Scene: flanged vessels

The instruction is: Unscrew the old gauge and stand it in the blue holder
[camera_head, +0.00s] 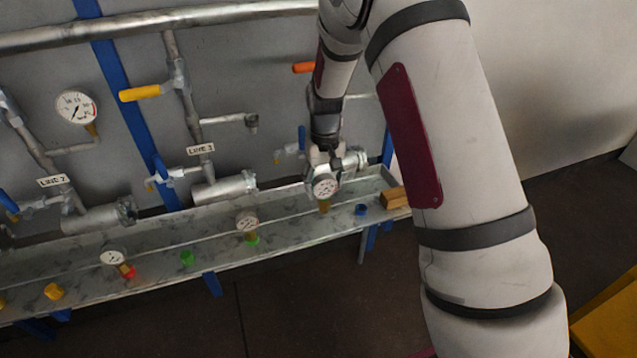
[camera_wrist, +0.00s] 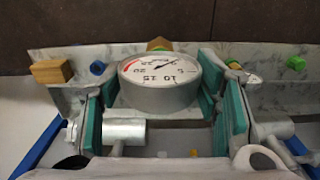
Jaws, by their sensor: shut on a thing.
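My gripper (camera_head: 325,170) is shut on a round white-faced gauge (camera_head: 326,187) with a brass stem pointing down. The gauge hangs in front of the pipework, over the shelf at the right. In the wrist view the gauge (camera_wrist: 160,88) sits between the two teal finger pads, its dial upside down in the picture. The blue holder (camera_head: 361,210) stands on the shelf just right of the gauge and looks empty. It also shows in the wrist view (camera_wrist: 97,67), left of the gauge. I cannot tell the exact gap between the stem's tip and the shelf.
A wooden block (camera_head: 396,197) lies right of the blue holder. Other gauges stand in a green holder (camera_head: 253,240) and a red holder (camera_head: 128,272). Another green holder (camera_head: 187,257) looks empty. Pipes and valves line the wall behind the narrow shelf (camera_head: 220,263).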

